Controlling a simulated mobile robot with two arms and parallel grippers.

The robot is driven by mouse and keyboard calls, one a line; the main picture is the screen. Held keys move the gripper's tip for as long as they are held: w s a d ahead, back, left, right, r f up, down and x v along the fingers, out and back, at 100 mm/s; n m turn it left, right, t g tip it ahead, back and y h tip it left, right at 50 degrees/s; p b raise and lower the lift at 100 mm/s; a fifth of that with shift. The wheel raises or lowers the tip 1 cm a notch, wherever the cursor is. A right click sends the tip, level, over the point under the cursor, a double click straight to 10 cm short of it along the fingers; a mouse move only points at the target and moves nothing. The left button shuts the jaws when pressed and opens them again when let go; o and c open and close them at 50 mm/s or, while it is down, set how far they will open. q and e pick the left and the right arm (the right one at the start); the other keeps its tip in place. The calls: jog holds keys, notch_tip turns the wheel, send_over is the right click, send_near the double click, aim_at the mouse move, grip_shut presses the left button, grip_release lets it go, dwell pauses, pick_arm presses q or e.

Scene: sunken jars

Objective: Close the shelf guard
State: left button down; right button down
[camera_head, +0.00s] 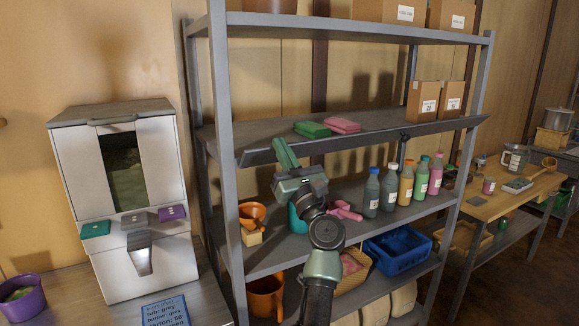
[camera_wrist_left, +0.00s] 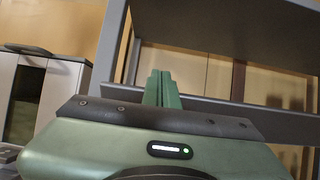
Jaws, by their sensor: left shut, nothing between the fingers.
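The shelf guard (camera_head: 400,134) is a long dark strip along the front of the middle shelf (camera_head: 250,133). It looks tilted outward, with its left end near the left post. My left gripper (camera_head: 280,145) is shut and empty. Its green fingers point up and overlap the guard's left part in the head view; I cannot tell whether they touch it. In the left wrist view the closed fingers (camera_wrist_left: 162,88) stand upright before a grey shelf edge. My right gripper is not in view.
Green (camera_head: 312,130) and pink (camera_head: 343,125) packs lie on the middle shelf, with small cartons (camera_head: 422,101) at its right. Several bottles (camera_head: 406,184) and an orange funnel (camera_head: 252,213) stand below. A white dispenser (camera_head: 165,205) is at the left, a wooden table (camera_head: 510,205) at the right.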

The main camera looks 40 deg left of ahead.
pick_arm(q)
jog(key=shift+x, duration=1.1)
dwell(0.5)
